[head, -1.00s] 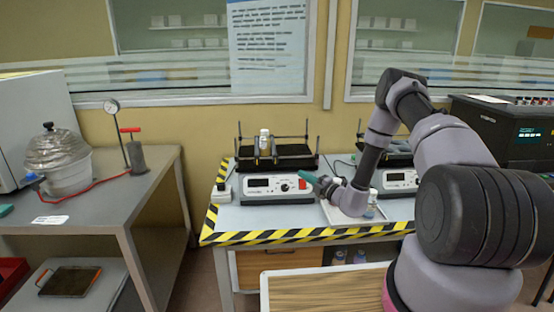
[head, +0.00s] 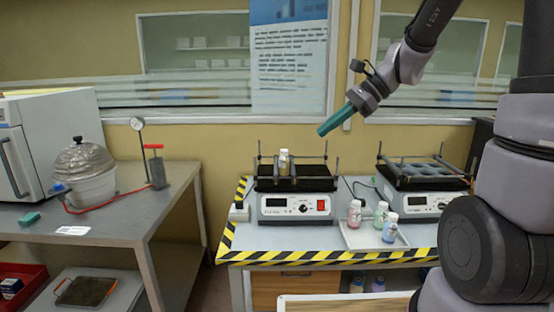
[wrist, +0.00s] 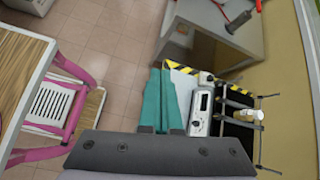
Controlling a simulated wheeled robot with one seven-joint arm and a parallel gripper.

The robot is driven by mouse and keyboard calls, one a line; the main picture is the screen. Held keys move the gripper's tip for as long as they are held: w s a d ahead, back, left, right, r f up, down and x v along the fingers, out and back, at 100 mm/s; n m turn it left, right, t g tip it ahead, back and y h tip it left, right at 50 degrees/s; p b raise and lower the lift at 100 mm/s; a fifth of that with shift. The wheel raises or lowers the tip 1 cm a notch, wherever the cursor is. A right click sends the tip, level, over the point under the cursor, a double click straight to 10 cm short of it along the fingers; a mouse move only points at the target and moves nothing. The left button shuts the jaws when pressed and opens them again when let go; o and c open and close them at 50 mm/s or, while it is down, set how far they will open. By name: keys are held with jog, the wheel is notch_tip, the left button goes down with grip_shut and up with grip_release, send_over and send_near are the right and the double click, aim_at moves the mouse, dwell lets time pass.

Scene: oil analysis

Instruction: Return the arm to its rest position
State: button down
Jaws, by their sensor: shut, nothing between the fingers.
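My gripper (head: 336,121) has teal fingers and is raised in the air above the striped-edge bench, in front of the wall below the window. Its fingers are together and hold nothing. In the wrist view the teal fingers (wrist: 161,100) point down past the bench's edge. My arm reaches up and out of the top of the head view, with its lower links at the right.
On the bench are a left shaker (head: 290,205) with a white bottle (head: 284,162), a right shaker (head: 425,180), and a tray (head: 372,240) with three bottles. A grey side table (head: 110,220) carries a vacuum pot (head: 84,175). A pink-framed item (wrist: 65,110) stands on the floor.

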jog(key=s+d+r+n+t+h, duration=0.6)
jog(key=s+d+n, duration=0.4)
jog(key=s+d, duration=0.2)
jog(key=shift+s+d+r+n+h, duration=0.15)
jog(key=shift+s+r+n+h, duration=0.25)
jog(key=shift+r+h, duration=0.45)
jog(key=shift+r+t, duration=0.1)
jog(key=shift+t, duration=0.2)
